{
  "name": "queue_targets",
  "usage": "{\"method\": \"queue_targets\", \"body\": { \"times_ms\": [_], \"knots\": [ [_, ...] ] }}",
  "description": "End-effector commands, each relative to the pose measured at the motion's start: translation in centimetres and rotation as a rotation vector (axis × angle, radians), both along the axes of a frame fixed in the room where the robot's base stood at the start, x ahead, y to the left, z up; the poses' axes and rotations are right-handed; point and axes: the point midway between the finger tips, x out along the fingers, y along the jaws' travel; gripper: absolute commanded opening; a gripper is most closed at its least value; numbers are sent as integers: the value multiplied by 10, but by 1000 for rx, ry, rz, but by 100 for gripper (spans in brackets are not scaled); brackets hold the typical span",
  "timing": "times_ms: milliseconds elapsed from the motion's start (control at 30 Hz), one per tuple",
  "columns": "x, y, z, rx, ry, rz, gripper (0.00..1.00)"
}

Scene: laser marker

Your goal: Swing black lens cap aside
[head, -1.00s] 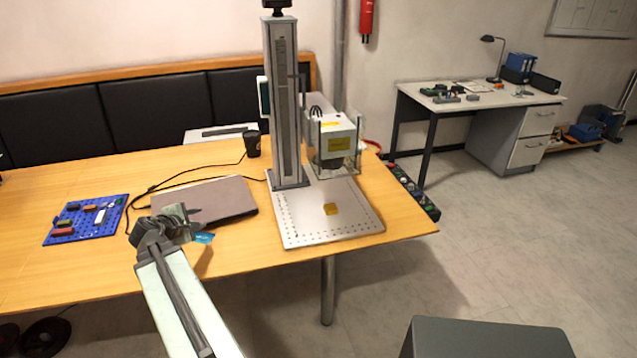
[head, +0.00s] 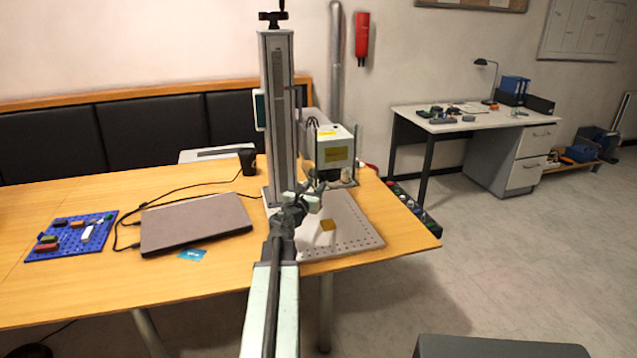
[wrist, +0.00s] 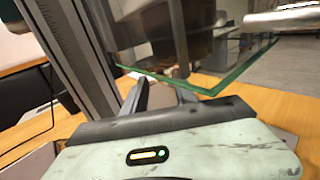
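The laser marker's white head (head: 334,150) hangs from a tall grey column (head: 278,110) above a perforated base plate (head: 352,232). My gripper (head: 318,190) is just below and left of the head, in front of the column. In the wrist view, my gripper's two dark fingers (wrist: 163,92) stand apart with nothing seen between them. A clear guard pane (wrist: 215,82) hangs close above and in front of them. A dark brownish part (wrist: 197,45) shows behind the pane. I cannot make out the black lens cap for certain; my arm and the pane hide part of the head's underside.
A closed laptop (head: 196,222), a blue card (head: 192,255), a blue pegboard (head: 72,237) and a black cup (head: 247,161) are on the wooden table to the left. Cables run behind the laptop.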

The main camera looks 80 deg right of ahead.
Motion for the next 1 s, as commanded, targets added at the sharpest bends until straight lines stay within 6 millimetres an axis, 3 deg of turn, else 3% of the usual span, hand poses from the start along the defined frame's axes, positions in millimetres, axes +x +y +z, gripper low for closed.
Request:
{"method": "queue_targets", "body": {
  "times_ms": [100,233,467,567,600,1000],
  "knots": [
    [-4,-26,0,0,-1,-1,33],
    [-7,-38,0,0,-1,0,33],
    [-7,-37,0,0,-2,1,31],
    [-7,-37,0,0,-2,1,3],
    [-7,-37,0,0,-2,1,0],
    [-7,-37,0,0,-2,0,0]
  ]
}}
